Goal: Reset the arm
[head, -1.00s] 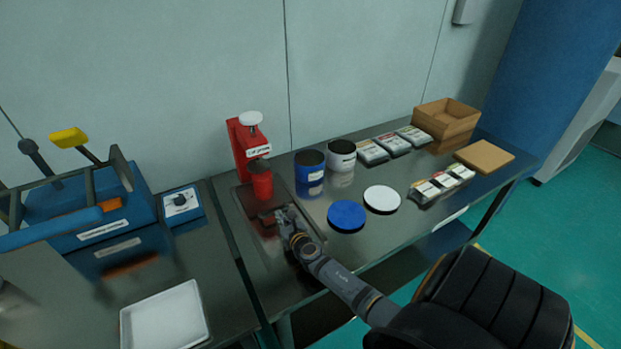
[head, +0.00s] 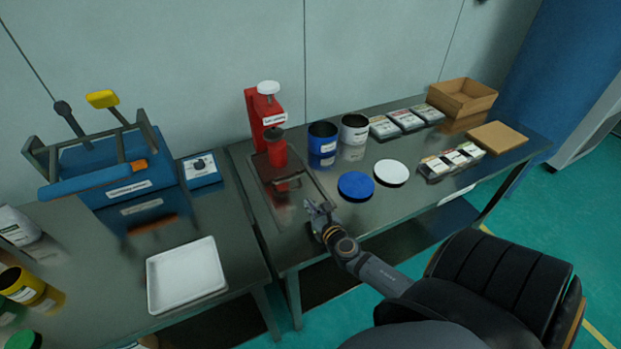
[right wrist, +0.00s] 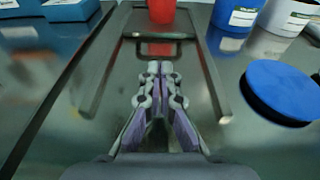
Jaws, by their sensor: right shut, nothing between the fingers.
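My right gripper (head: 318,212) is shut and empty above the front edge of the right-hand table (head: 345,222). In the right wrist view its fingers (right wrist: 158,68) are together, with nothing between them. A metal tray (head: 262,184) lies in front of it, with a dark handle across it. A red cup (head: 277,152) stands at the tray's far end, under a red press (head: 258,122) with a white knob. The cup also shows in the right wrist view (right wrist: 161,10). My left gripper is not in view.
A blue lid (head: 356,185) and a white lid (head: 391,173) lie right of the gripper. Blue (head: 322,145) and white (head: 354,132) tubs stand behind. The blue vibrating sieve (head: 105,170), a control box (head: 201,170) and a white tray (head: 187,275) are on the left table.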

